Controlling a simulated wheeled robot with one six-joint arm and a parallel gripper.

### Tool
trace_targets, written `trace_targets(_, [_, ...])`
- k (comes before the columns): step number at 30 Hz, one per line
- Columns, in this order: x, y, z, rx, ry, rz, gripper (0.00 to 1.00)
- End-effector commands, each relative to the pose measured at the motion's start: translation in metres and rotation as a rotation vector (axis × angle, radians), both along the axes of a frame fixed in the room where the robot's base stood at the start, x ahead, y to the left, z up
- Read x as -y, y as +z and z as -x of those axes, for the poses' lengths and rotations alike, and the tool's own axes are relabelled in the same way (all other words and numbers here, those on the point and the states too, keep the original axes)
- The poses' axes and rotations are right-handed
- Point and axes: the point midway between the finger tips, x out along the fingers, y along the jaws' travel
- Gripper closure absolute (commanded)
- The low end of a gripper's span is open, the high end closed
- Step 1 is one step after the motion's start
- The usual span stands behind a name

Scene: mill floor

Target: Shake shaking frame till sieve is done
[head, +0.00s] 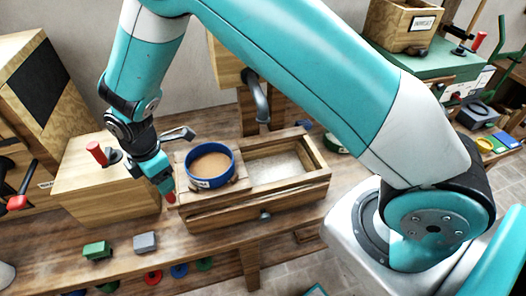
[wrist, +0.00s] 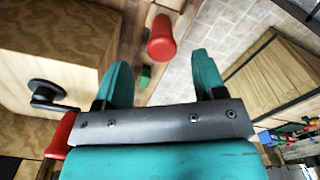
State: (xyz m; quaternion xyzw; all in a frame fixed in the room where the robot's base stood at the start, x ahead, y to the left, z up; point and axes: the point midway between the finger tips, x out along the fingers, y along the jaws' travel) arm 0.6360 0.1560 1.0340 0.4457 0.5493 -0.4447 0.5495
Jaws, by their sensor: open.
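The blue round sieve (head: 190,178) holds brown material and sits on the left part of the wooden shaking frame (head: 245,206). The frame's right part is an open bin with pale material (head: 275,167). A red handle (head: 171,198) sticks out at the frame's left end. In the wrist view a red handle (wrist: 161,38) lies ahead, in line with the gap between the fingers. My gripper (head: 165,185) is open and empty, pointing down just beside the handle; it also shows in the wrist view (wrist: 160,80). Whether a finger touches the handle I cannot tell.
A wooden box (head: 105,195) with a red-knobbed crank (head: 97,152) stands close left of my gripper. A green block (head: 97,250) and a grey block (head: 145,242) lie on the bench's front. A grey curved spout (head: 258,95) hangs behind the frame.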

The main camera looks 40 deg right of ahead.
Motion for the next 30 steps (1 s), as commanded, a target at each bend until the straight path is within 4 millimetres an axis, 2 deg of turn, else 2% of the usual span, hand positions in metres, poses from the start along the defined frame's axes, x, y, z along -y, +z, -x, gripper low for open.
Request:
trace_targets(1, [0.0, 0.01, 0.0, 0.0, 0.0, 0.0, 0.36])
trace_targets(16, [0.0, 0.06, 0.001, -0.001, 0.001, 0.001, 0.36])
trace_targets(30, [0.0, 0.062, 0.001, -0.002, 0.001, 0.001, 0.36])
